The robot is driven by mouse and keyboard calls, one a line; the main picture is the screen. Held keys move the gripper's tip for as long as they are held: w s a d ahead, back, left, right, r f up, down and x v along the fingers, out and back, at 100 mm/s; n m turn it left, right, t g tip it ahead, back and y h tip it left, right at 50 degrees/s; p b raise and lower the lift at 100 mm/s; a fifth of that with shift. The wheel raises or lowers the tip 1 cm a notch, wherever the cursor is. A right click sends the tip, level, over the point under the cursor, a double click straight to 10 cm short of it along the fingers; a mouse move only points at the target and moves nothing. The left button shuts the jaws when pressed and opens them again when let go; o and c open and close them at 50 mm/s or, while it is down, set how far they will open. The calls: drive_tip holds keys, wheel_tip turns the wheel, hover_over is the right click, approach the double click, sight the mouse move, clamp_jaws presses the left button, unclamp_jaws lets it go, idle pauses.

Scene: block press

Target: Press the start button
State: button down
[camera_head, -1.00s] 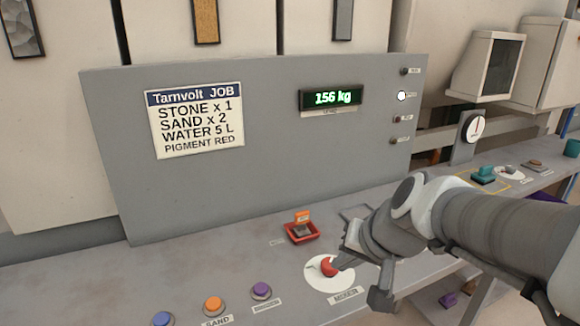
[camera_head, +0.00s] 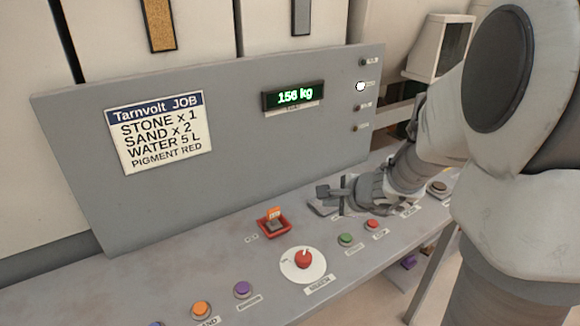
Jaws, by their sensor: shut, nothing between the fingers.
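A green button (camera_head: 346,239) and a red button (camera_head: 372,224) sit side by side on the grey console, right of the red mixer knob (camera_head: 303,258). Their small labels are too blurred to read surely; the green one may be the start button. My gripper (camera_head: 332,196) is shut and empty. It appears above and behind the two buttons, pointing left, apart from both. The arm reaches in from the right and hides part of the console's right side.
A red tray (camera_head: 274,226) with an orange-tagged switch stands left of my gripper. Purple (camera_head: 243,289) and orange (camera_head: 201,309) buttons line the front left. The upright panel (camera_head: 235,140) with the 156 kg display (camera_head: 293,96) rises behind.

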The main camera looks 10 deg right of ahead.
drive_tip(key=d+f+m+h+p, duration=0.2)
drive_tip(key=d+m, duration=0.4)
drive_tip(key=shift+w+d+m, duration=0.15)
drive_tip(key=shift+d+m, duration=0.2)
drive_tip(key=shift+m, duration=0.05)
drive_tip(key=shift+f, duration=0.1)
drive_tip(key=b, duration=0.6)
hover_over(349, 240)
wheel_tip(349, 240, down, 7)
drive_tip(key=shift+r, duration=0.1)
drive_tip(key=shift+f+b, duration=0.9)
drive_tip(key=shift+b, duration=0.1)
drive_tip(key=shift+f, duration=0.15)
idle(0.6)
drive_tip(key=shift+f+b, duration=0.3)
drive_tip(key=shift+b, duration=0.3)
